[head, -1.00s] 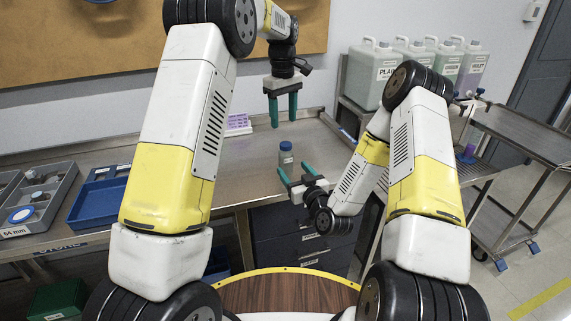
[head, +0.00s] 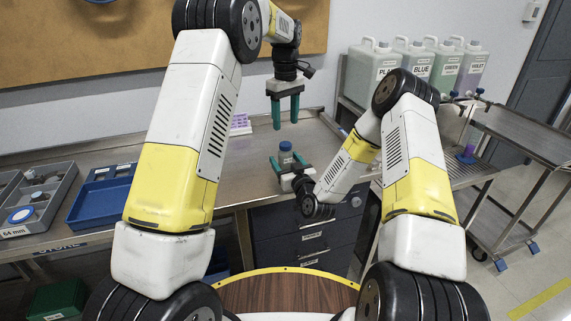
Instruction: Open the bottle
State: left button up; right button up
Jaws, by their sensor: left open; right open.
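The bottle (head: 286,157) is small, with a blue cap and a clear or greyish body, and stands upright on the metal bench near its front edge. My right gripper (head: 288,167) is open, with its teal fingers on either side of the bottle's lower body; I cannot tell whether they touch it. My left gripper (head: 285,123) is open and empty, pointing down above and slightly behind the bottle, with a gap between its fingertips and the cap.
A purple-and-white rack (head: 240,123) stands on the bench behind, left of my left gripper. A blue tray (head: 98,203) and a grey divided tray (head: 50,211) lie at the left. Large labelled jugs (head: 372,74) stand at the back right. Bare bench surrounds the bottle.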

jog(key=shift+c, duration=0.5)
grip_shut()
